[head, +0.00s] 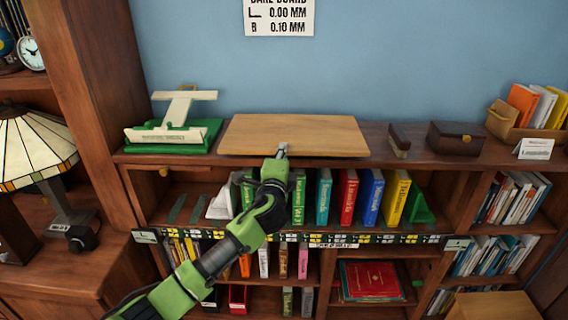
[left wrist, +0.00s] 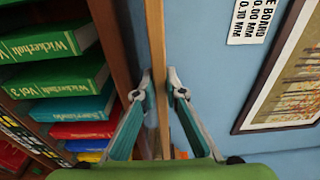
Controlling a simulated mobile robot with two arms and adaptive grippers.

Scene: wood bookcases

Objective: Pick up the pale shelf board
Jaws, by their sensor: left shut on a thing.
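The pale shelf board (head: 300,132) shows in the head view over the top of the low bookcase, its broad face up. I cannot tell whether it rests there or is slightly raised. My left gripper (head: 282,151) is at the middle of its front edge. In the left wrist view, the board (left wrist: 156,35) runs edge-on between the two fingers of my left gripper (left wrist: 160,88), which are shut on it. My right gripper is not in view.
A green and cream device (head: 175,130) stands left of the board. A bookend (head: 399,141), a dark box (head: 455,138) and a book bin (head: 505,127) stand to the right. Colourful books (head: 347,197) fill the shelf below. A lamp (head: 35,150) stands at the left.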

